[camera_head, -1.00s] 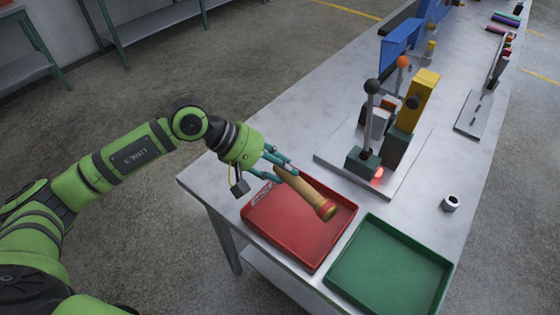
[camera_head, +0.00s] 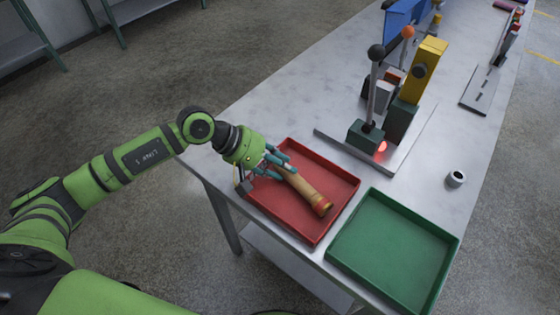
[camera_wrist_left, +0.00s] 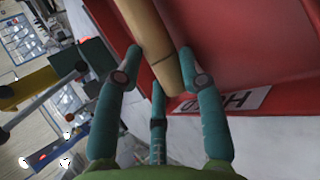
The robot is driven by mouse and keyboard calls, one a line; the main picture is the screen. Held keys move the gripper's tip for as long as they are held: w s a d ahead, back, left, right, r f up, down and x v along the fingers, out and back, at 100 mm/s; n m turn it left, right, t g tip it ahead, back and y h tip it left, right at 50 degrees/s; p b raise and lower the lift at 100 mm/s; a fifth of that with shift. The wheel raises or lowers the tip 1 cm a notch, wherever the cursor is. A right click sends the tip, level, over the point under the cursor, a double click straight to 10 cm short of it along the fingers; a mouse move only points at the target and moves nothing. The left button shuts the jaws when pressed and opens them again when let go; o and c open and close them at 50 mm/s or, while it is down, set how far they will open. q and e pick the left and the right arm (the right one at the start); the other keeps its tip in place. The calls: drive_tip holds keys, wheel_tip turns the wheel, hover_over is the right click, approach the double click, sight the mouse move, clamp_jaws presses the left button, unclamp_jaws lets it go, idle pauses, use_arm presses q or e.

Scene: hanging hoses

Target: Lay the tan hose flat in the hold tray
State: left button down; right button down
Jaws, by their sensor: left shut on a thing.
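The tan hose (camera_head: 303,188) is a short tube with a reddish-gold fitting at its near right end. My left gripper (camera_head: 276,164) is shut on its far left end, and its teal fingers straddle the hose in the left wrist view (camera_wrist_left: 166,68). The red tray (camera_head: 332,166) lies under the hose. A partly hidden white label (camera_wrist_left: 228,101) on its wall reads like "HOLD". The hose is low within the tray's outline, slanting across it; I cannot tell whether it touches the floor. My right gripper is not in view.
An empty green tray (camera_head: 392,255) stands to the right of the red one. Behind them is a fixture with an upright lever (camera_head: 373,85), a yellow block (camera_head: 425,65) and a red light (camera_head: 382,147). A small grey ring-shaped part (camera_head: 456,178) stands at the right.

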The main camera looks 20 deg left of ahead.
use_arm(q)
drive_tip(key=c, duration=0.7)
unclamp_jaws()
drive_tip(key=shift+s+a+r, duration=0.1)
drive_tip(key=shift+a+r, duration=0.05)
drive_tip(key=shift+a, duration=0.1)
drive_tip(key=v, duration=1.1)
drive_tip(key=shift+s+a+r, duration=0.1)
drive_tip(key=shift+r, duration=0.1)
